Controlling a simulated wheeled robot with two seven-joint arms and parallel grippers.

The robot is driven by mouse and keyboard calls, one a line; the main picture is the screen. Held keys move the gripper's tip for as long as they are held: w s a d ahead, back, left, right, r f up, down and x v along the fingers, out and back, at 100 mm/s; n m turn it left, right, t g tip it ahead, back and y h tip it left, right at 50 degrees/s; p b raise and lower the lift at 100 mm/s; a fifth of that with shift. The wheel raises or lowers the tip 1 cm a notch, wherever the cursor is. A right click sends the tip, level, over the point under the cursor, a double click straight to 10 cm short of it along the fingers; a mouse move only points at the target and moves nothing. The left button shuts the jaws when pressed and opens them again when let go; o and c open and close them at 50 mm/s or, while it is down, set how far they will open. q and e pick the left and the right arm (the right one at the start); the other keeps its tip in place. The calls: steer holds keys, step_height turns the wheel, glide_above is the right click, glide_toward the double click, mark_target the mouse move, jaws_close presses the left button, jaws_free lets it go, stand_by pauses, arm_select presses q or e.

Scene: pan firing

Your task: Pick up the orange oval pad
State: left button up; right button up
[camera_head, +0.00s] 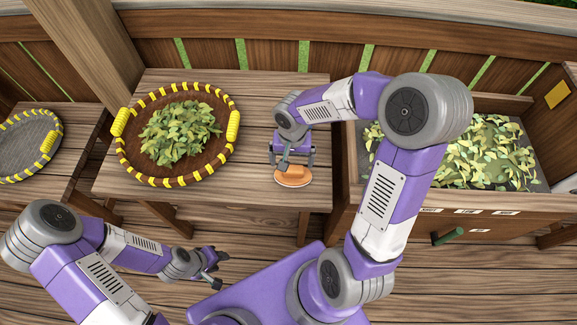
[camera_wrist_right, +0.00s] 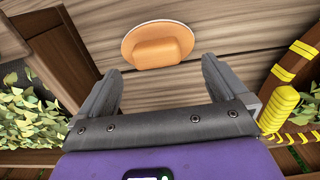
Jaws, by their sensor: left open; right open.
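The orange oval pad (camera_head: 293,176) lies on the wooden table near its front right corner, with a raised block on its top. In the right wrist view the pad (camera_wrist_right: 158,45) is ahead of the fingertips, roughly centred between them. My right gripper (camera_head: 292,160) is open and empty, just above and behind the pad in the head view; in the wrist view its two fingers (camera_wrist_right: 155,75) stand apart with the pad beyond them. My left gripper (camera_head: 217,268) is open and empty, low in front of the table and away from the pad.
A round basket (camera_head: 125,163) of green leaves with yellow handles stands on the table's left part. A wooden bin (camera_head: 480,200) of leaves is at the right. Another round tray (camera_head: 12,178) is at the far left. Bare table (camera_head: 255,120) lies between basket and pad.

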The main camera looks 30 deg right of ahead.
mark_target(293, 168)
steer(key=f+b, duration=0.1)
steer(key=f, duration=0.5)
steer(key=shift+s+d+b, duration=0.15)
steer(key=shift+s+b, duration=0.05)
steer(key=shift+b, duration=0.2)
steer(key=shift+r, duration=0.1)
steer(key=c, duration=1.5)
step_height(293, 168, up, 10)
steer(key=p, duration=0.3)
